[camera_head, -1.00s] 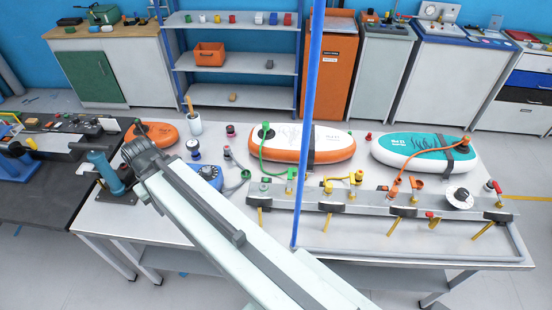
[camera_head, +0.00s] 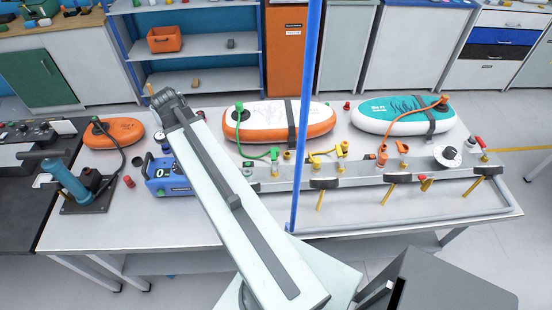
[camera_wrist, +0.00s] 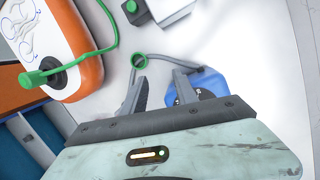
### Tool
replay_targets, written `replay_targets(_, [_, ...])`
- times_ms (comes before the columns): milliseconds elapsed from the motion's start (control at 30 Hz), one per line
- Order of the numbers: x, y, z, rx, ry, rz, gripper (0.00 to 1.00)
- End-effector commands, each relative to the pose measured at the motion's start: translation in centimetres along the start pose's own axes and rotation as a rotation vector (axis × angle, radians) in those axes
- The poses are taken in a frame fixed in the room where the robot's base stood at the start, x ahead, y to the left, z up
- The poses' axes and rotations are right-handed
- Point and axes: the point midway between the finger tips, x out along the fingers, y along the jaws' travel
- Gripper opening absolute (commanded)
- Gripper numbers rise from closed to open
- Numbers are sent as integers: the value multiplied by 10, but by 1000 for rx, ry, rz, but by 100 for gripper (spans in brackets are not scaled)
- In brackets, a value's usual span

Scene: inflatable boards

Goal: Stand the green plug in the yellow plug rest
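In the wrist view my gripper (camera_wrist: 162,88) has its two dark fingers apart, with nothing clearly held between them. A green ring-shaped end (camera_wrist: 139,61), which may be the green plug, sits on a grey hose just beyond the left fingertip. The hose curves toward the blue pump box. A separate green fitting (camera_wrist: 35,78) is on the white-orange board, with a green hose; it also shows in the head view (camera_head: 238,107). Yellow fittings (camera_head: 342,150) stand on the grey rail in the head view; I cannot tell which is the plug rest.
The blue pump box (camera_head: 166,175) is left of my arm. The white-orange board (camera_head: 265,120) and teal board (camera_head: 395,113) lie at the back of the table. A blue post (camera_head: 305,120) rises in front of the rail (camera_head: 350,172). An orange board (camera_head: 113,132) lies left.

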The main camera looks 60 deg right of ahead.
Motion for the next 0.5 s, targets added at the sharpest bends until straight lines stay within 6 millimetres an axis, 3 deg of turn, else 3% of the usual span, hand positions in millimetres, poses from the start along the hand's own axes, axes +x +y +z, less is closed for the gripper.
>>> replay_targets(33, [32, 35, 34, -37, -43, 1, 35])
replay_targets(100, [56, 73, 86, -120, -103, -5, 35])
replay_targets(200, [76, 104, 143, -212, -165, -27, 35])
replay_targets(333, [86, 118, 179, -273, -201, -49, 35])
replay_targets(500, [87, 121, 187, -290, -208, -54, 35])
